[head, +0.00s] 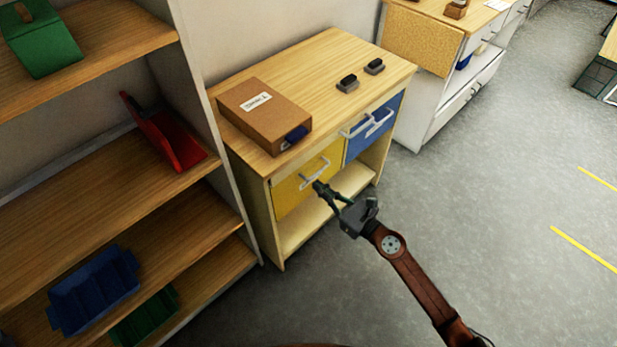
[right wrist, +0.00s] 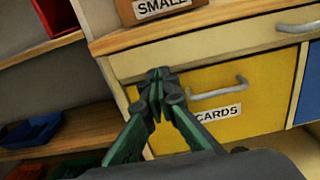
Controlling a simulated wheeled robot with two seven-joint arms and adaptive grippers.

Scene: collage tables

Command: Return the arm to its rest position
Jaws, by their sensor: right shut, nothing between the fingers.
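My right arm (head: 415,285) comes in from the lower right in the head view. Its gripper (head: 319,187) is in front of the wooden cabinet, by the yellow drawer (head: 291,195). In the right wrist view the gripper (right wrist: 159,75) has its fingertips together with nothing between them. The yellow drawer (right wrist: 205,95) there carries a label reading CARDS and a grey handle (right wrist: 220,90) just right of the fingertips. I cannot tell whether the fingers touch the drawer front. The drawer looks shut. My left gripper is not in view.
A cardboard box (head: 262,115) and two small dark blocks (head: 348,83) (head: 374,66) sit on the cabinet top. A blue drawer (head: 375,125) is beside the yellow one. Shelves (head: 60,215) with bins stand at left. The floor (head: 490,190) at right is clear.

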